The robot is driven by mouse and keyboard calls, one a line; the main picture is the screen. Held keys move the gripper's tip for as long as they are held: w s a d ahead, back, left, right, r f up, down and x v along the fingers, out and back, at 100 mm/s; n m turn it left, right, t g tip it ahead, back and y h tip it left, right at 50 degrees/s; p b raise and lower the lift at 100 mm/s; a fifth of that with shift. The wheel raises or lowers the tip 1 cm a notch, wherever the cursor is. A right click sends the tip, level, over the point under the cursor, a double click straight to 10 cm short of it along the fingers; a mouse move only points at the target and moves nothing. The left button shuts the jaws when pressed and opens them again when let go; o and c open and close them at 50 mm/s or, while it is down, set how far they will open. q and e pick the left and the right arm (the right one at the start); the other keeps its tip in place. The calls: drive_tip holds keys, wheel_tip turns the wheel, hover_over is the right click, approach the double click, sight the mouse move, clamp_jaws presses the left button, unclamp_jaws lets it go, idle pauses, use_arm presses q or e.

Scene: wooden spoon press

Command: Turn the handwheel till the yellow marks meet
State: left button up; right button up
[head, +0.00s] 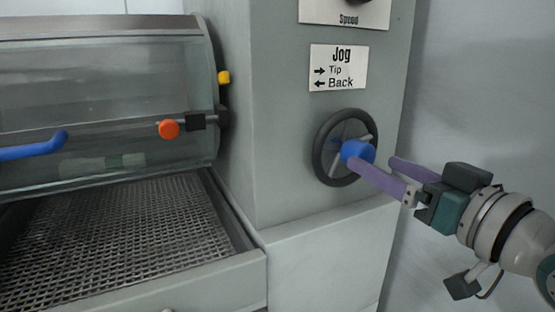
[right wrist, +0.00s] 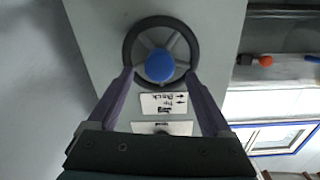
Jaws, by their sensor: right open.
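The handwheel (head: 345,147) is a dark ring with grey spokes and a blue knob (head: 358,151), on the front of the grey machine column. It also shows in the right wrist view (right wrist: 133,35), with the blue knob (right wrist: 159,66) at its middle in the picture. My right gripper (head: 377,162) is open, with purple fingers pointing at the wheel. In the right wrist view its fingertips (right wrist: 158,76) lie either side of the blue knob; I cannot tell whether they touch it. A small yellow piece (head: 223,77) sits on the column's left side. No pair of yellow marks shows on the wheel.
A "Jog" label (head: 338,68) with Tip and Back arrows is above the wheel. Left are a clear guard (head: 100,80), an orange-ended lever (head: 169,128), a blue handle (head: 35,148) and a mesh bed (head: 110,240).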

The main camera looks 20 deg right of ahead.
sight(367, 159)
drive_tip(key=shift+w+b, duration=0.3)
drive_tip(key=shift+w, duration=1.6)
drive_tip(key=shift+c, duration=0.4)
clamp_jaws()
